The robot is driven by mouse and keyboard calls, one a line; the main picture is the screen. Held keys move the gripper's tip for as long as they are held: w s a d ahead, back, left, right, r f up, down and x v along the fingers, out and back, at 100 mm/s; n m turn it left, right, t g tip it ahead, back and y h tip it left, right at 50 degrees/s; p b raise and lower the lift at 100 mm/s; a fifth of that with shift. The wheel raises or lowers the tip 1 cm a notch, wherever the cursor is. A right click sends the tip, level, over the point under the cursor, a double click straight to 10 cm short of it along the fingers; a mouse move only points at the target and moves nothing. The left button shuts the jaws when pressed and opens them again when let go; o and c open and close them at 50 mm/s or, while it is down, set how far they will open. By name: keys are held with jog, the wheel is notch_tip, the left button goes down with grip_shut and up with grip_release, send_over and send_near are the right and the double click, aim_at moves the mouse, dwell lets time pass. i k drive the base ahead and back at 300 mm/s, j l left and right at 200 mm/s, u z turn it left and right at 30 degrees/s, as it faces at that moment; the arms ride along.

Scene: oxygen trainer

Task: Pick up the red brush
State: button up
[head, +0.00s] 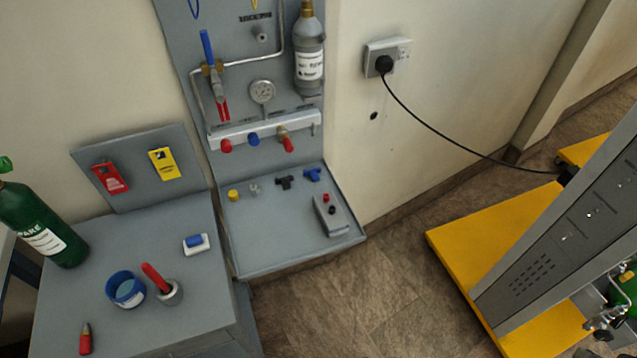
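My gripper is not in view.
A green bottle (42,226) stands at the left edge. A blue and white block (196,244) lies behind the pot. A grey panel with valves and a gauge (262,91) rises behind. A yellow-based machine (500,250) is at right; brown floor (370,290) between is clear.

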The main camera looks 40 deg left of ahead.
aim_at(149, 269)
jog(key=u, duration=2.85)
jog(key=i+j+u, duration=0.2)
jog(key=i+j+z, duration=0.3)
jog(key=i, duration=0.25)
jog(key=j, duration=0.1)
